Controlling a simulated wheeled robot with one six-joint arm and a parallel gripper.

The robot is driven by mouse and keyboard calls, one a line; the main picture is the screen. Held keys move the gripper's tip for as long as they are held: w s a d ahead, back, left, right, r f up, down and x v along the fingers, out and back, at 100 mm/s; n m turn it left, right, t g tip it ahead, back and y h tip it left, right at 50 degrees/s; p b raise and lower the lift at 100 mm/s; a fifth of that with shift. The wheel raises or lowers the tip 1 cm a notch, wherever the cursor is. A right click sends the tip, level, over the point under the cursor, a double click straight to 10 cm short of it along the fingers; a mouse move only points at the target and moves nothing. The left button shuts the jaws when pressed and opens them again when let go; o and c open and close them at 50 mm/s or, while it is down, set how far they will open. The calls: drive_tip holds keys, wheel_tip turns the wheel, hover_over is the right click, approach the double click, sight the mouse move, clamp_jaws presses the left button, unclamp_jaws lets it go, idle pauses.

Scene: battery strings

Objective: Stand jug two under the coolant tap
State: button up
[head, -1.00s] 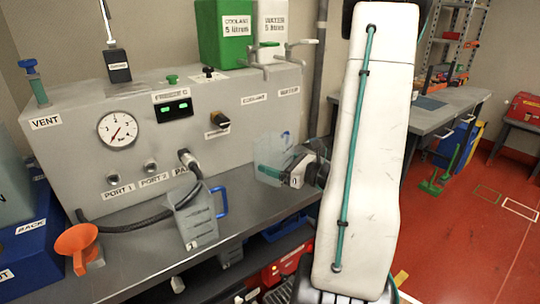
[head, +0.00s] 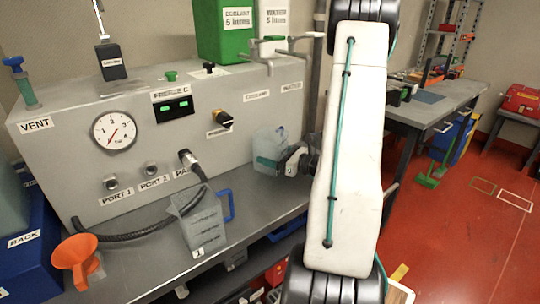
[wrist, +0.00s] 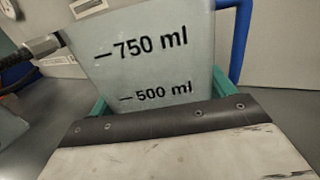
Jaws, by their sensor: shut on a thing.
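A translucent jug (head: 266,146) is held upright near the front of the grey panel, below the taps; I cannot read its number. My gripper (head: 285,163) is shut on it from the right. In the wrist view the jug (wrist: 150,62) shows 750 ml and 500 ml marks and a blue handle at right, between teal fingers. I cannot tell whether its base touches the bench. The coolant tap (head: 255,52) is under the green coolant tank (head: 225,38). A second jug (head: 204,225) with a blue handle and what looks like a 1 tag stands on the bench.
The water tap (head: 292,42) is right of the coolant tap, under the white water tank (head: 273,18). A black hose (head: 130,234) runs along the bench (head: 252,195) to the panel (head: 160,145). An orange funnel (head: 76,255) and a blue rack bin (head: 30,250) are at left.

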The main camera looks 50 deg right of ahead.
drive_tip(key=shift+f, duration=0.2)
drive_tip(key=o, duration=0.9)
drive_tip(key=shift+o, duration=0.2)
drive_tip(key=shift+r, duration=0.2)
drive_tip(key=s, duration=0.4)
drive_tip(key=s+d, duration=0.1)
drive_tip(key=s, duration=0.7)
drive_tip(key=shift+d, duration=0.4)
